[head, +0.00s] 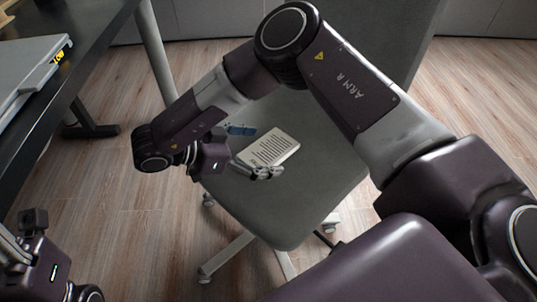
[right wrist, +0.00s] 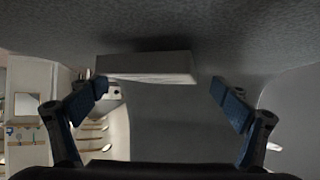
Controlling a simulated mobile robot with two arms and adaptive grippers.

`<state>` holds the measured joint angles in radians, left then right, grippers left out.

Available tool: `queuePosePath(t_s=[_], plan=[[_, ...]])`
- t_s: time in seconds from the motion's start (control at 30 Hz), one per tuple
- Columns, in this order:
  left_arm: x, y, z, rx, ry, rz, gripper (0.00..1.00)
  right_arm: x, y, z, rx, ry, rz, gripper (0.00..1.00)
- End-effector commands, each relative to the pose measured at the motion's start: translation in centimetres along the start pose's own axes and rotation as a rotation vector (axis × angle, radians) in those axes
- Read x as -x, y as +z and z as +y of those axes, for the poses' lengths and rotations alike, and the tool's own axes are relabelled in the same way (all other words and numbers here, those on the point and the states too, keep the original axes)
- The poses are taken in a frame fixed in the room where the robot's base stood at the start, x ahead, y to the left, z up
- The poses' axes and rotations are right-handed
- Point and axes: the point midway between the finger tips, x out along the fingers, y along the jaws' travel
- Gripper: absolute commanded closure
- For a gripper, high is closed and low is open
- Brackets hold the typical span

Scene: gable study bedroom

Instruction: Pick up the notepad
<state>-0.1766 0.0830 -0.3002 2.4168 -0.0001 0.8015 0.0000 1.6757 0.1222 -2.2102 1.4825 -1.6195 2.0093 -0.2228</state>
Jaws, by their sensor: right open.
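The notepad (head: 268,146) is a small white pad with dark printed lines, lying on the grey chair seat (head: 290,205). My right gripper (head: 252,150) is at the pad's near left side, open and empty. In the right wrist view the notepad (right wrist: 147,66) shows edge-on ahead, between the two spread blue fingers of my right gripper (right wrist: 162,96). I see no finger touching it. My left gripper (head: 45,265) is cut off at the lower left corner, and its fingers do not show clearly.
A dark desk (head: 92,50) with a grey flat device (head: 30,70) stands at the left. The chair's backrest (head: 385,30) rises behind the seat. The seat around the notepad looks clear. Wooden floor (head: 120,215) lies below.

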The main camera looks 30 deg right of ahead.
Motion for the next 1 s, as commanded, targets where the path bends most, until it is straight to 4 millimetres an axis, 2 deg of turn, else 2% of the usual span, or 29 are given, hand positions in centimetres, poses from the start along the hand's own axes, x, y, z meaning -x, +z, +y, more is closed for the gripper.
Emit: queuePosePath(t_s=[0.27, 0.73, 1.0], plan=[[-0.14, 0.01, 0.02, -0.001, 0.002, 0.005, 0.60, -0.36, -0.03, 0.00, 0.001, -0.001, 0.000, 0.07], [-0.12, -0.01, 0.03, 0.000, 0.002, 0.005, 0.60, -0.36, 0.02, 0.00, 0.000, -0.001, -0.001, 0.57], [-0.12, -0.01, 0.03, 0.000, 0.002, 0.005, 0.60, -0.36, 0.05, 0.01, 0.000, -0.001, -0.002, 0.58]])
